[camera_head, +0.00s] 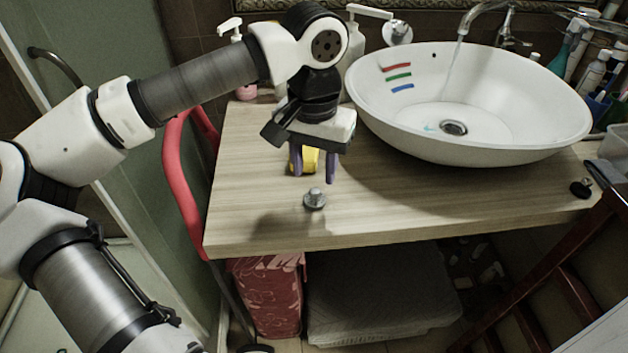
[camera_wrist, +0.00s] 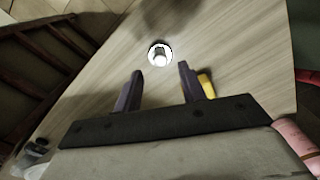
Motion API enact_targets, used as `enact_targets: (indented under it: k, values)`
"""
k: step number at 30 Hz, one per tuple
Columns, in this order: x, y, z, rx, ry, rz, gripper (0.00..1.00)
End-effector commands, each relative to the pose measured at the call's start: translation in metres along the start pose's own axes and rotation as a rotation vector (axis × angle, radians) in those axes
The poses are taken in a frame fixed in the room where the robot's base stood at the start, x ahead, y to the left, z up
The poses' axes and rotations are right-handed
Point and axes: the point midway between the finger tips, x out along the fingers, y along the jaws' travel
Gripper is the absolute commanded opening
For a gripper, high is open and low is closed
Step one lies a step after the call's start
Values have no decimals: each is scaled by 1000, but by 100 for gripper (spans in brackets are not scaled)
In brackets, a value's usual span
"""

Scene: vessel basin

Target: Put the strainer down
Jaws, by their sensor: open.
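The strainer (camera_head: 314,198) is a small grey metal piece with a round base and a knob on top. It stands upright on the wooden counter near its front edge. It also shows in the wrist view (camera_wrist: 160,54), beyond the fingertips. My gripper (camera_head: 314,180) is open and empty, with its two purple fingers pointing down a little above and behind the strainer. In the wrist view the fingers (camera_wrist: 160,70) are spread apart, and the strainer is clear of both.
A yellow object (camera_head: 306,160) stands behind my fingers. A white basin (camera_head: 470,145) with running water fills the right of the counter (camera_head: 260,190). A red chair frame (camera_head: 185,180) is at the left edge. Bottles stand along the back. The counter's front left is clear.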

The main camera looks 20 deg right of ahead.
Motion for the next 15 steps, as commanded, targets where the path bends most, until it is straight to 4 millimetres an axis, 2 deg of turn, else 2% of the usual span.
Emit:
enact_targets:
  k: [1, 6, 10, 15]
  values:
    - [-12, 0, 0, -1, 2, -1, 41]
    - [-46, 0, 0, 0, 1, 0, 41]
    - [-63, 0, 0, 0, 0, 0, 41]
    - [-72, 0, 0, 1, -1, 0, 41]
